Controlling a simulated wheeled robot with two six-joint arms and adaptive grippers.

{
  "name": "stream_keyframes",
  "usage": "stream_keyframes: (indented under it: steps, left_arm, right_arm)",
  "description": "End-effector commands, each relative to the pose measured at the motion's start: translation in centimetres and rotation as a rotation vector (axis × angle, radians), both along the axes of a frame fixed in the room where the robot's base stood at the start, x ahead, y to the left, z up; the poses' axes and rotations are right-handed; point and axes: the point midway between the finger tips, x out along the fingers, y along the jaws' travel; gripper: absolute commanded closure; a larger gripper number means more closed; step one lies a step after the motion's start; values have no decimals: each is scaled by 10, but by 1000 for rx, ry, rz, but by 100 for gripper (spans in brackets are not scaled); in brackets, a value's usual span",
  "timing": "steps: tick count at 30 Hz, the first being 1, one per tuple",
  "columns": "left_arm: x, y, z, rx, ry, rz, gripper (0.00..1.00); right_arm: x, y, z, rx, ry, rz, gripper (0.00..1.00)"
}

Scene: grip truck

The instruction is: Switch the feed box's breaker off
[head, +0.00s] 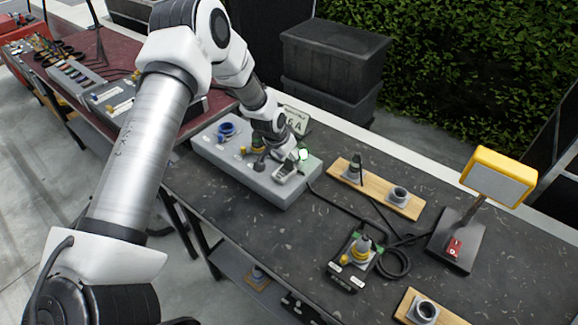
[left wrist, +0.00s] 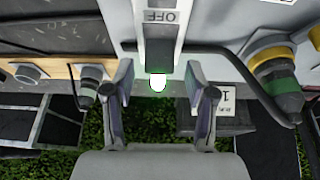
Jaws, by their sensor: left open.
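The feed box (head: 222,163) is a long grey box on the dark table in the head view. Its breaker (head: 285,171) sits near the box's right end, partly hidden by my left gripper (head: 277,148). In the left wrist view, the breaker (left wrist: 160,45) has a dark slot or lever under an OFF label (left wrist: 160,17). A lamp glows green-white at its end (left wrist: 157,83). My left gripper (left wrist: 159,75) is open, its two fingers either side of the lamp, with nothing visibly held. Whether a finger touches the breaker cannot be told. The right gripper is in neither view.
A blue socket (head: 227,129) and a yellow-ringed plug (left wrist: 272,70) are on the box. A sign (head: 294,120) stands behind.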

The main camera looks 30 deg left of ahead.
Motion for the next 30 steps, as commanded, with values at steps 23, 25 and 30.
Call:
stream_keyframes:
  steps: [23,25,30]
  left_arm:
    - [1,0,-3,-1,-7,0,100]
    - [0,0,-4,-2,-16,0,100]
    - [-3,0,-5,-9,-59,0,100]
  right_arm:
    - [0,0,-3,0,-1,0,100]
    - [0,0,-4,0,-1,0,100]
    - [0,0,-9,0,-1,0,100]
